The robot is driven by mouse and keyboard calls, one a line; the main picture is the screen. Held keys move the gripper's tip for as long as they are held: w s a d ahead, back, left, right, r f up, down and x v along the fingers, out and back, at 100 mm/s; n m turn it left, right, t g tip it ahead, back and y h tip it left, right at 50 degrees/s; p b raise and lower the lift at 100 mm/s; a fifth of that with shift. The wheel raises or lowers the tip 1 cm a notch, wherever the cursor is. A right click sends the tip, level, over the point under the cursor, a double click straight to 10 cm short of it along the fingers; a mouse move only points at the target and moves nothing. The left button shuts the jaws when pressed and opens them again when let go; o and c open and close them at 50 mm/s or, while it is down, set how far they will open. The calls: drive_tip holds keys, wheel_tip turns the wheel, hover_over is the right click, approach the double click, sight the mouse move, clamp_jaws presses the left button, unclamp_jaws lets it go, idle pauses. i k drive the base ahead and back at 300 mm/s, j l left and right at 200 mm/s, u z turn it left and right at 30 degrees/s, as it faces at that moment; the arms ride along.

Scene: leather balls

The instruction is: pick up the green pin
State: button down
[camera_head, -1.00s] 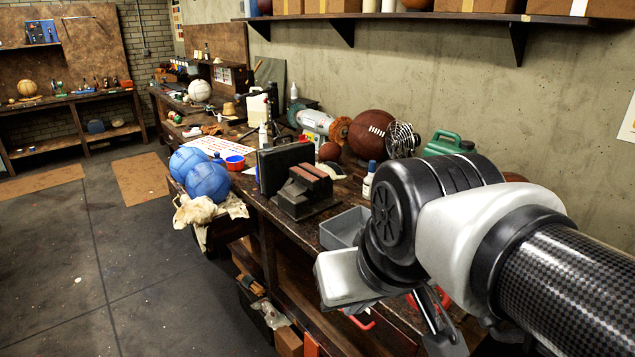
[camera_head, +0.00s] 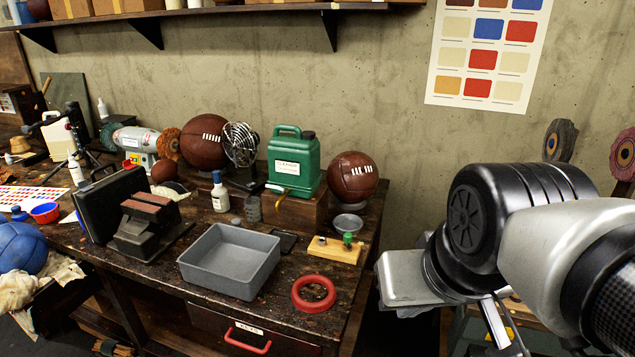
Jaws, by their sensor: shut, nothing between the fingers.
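The green pin (camera_head: 347,239) is a small upright green piece on a light wooden block (camera_head: 334,250). The block lies near the right end of the workbench (camera_head: 290,315), between the grey tray and the bench edge. My gripper (camera_head: 503,332) shows only in part at the lower right, below my black and silver wrist. It is shut and empty, off the right end of the bench and well apart from the pin. Its fingertips are hard to make out.
A grey tray (camera_head: 229,290) and a red ring (camera_head: 313,293) lie in front of the block. A small grey dish (camera_head: 348,223) is just behind it. A green canister (camera_head: 293,163) on a wooden box and brown balls (camera_head: 352,177) stand behind.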

sight(347, 237)
drive_tip(key=i+l+u, duration=0.55)
drive_tip(key=l+u, duration=0.25)
